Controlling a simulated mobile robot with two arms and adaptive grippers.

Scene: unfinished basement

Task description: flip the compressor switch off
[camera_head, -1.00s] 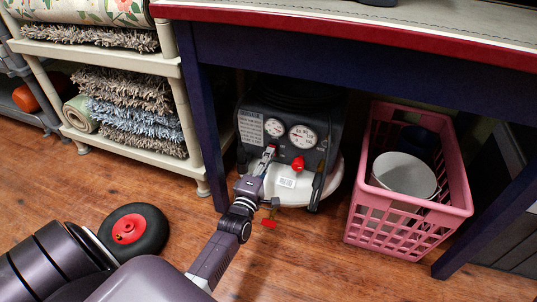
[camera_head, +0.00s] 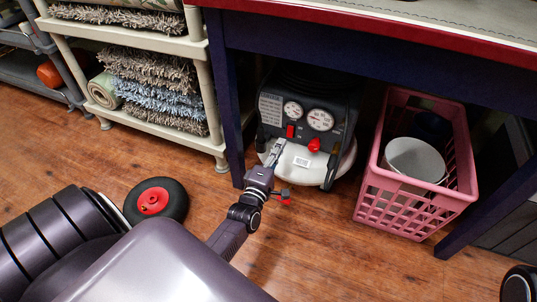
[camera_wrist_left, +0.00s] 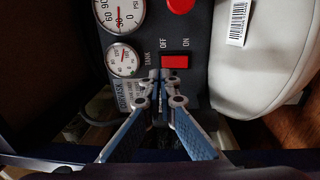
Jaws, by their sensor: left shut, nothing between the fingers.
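The compressor (camera_head: 270,110) stands on the floor under the workbench, with a dark panel, two gauges and a white tank. Its red rocker switch (camera_head: 290,131) sits below the gauges. In the left wrist view the switch (camera_wrist_left: 175,61) lies between the gauges and the tank, with OFF and ON printed above it. I cannot tell which side is pressed in. My left gripper (camera_head: 277,147) is shut and empty, just below and left of the switch. In the wrist view its fingertips (camera_wrist_left: 161,76) are close to the switch, with a small gap visible.
A red knob (camera_head: 314,145) is right of the switch. A pink crate (camera_head: 410,213) holding a white bucket (camera_head: 414,158) stands to the right. The bench leg (camera_head: 226,110) and a rug shelf (camera_head: 140,38) are at left. Open wooden floor lies in front.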

